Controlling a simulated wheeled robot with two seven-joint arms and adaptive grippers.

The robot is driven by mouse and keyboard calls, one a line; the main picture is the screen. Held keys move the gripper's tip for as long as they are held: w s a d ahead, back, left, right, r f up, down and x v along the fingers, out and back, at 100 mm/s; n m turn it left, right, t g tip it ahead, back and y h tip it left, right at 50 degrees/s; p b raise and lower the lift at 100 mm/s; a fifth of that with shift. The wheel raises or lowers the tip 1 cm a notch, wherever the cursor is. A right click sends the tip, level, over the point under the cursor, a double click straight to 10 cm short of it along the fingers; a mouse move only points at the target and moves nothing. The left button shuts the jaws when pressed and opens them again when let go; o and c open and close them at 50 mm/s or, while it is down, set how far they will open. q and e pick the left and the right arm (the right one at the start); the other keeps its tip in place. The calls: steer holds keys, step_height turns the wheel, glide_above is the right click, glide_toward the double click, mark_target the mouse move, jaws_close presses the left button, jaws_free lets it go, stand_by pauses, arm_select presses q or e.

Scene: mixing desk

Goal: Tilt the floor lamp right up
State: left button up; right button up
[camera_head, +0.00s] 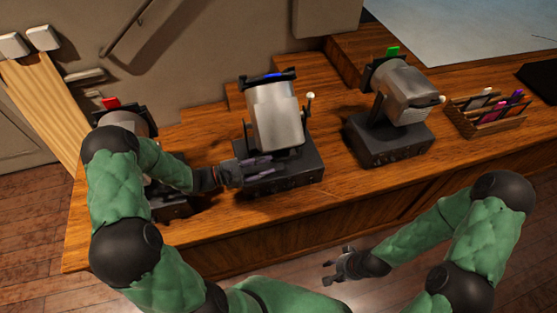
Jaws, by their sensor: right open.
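Three silver lamps on dark box bases stand on the wooden desk; I cannot tell by sight which is the floor lamp. The middle lamp (276,115) has a blue tab on top, a white-tipped knob on its right, and a nearly upright head. The right lamp (405,95) has a green tab and a head leaning down to the right. The left lamp (125,121), with a red tab, is mostly hidden by my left arm. My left gripper (257,167) is at the front left of the middle lamp's base; contact is unclear. My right gripper (336,268) is open and empty before the desk.
The wooden desk (350,191) has bare surface between the lamps and along its front edge. A wooden rack (487,120) with coloured pieces stands at the right. A wall with a rail lies behind. Open floor lies in front, around my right gripper.

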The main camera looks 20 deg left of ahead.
arm_select(q)
steer(key=v, duration=0.5)
steer(key=shift+d+f, duration=0.1)
stand_by(0.4)
